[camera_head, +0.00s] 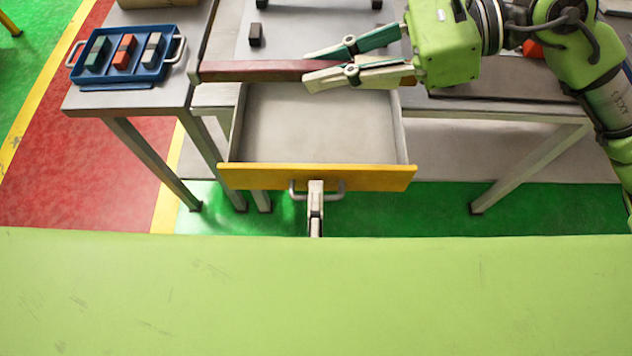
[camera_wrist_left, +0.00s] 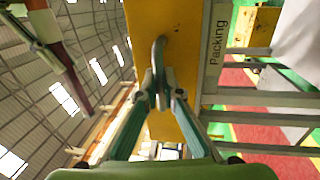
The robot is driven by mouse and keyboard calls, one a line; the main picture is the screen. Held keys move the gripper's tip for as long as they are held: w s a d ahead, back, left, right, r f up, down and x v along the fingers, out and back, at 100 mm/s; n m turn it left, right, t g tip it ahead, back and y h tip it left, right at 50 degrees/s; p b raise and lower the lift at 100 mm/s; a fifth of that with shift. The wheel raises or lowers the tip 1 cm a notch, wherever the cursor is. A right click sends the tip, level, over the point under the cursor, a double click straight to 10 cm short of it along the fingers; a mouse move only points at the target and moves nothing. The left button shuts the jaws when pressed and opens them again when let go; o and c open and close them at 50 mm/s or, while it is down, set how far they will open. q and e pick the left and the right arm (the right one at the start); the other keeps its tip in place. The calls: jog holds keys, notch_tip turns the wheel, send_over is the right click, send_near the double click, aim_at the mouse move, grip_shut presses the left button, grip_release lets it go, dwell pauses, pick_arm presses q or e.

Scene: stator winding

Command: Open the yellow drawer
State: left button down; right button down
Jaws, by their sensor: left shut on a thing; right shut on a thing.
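The drawer with the yellow front (camera_head: 250,177) stands pulled well out from under the table, and its grey inside looks empty. Its grey handle (camera_head: 341,191) is at the middle of the front. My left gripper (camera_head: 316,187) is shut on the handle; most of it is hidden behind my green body. In the left wrist view, the fingers (camera_wrist_left: 158,92) close around the handle (camera_wrist_left: 158,55) on the yellow front (camera_wrist_left: 185,30). My right gripper (camera_head: 318,68) is shut on a dark red bar (camera_head: 255,71), held above the drawer's back.
A blue tray (camera_head: 126,73) with several coloured blocks sits on the left table. A small dark block (camera_head: 255,42) lies on the grey table (camera_head: 290,35) behind the bar. Table legs (camera_head: 150,160) stand left of the drawer.

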pick_arm(q)
jog(key=shift+f, duration=0.1)
jog(key=c, duration=2.5)
grip_release()
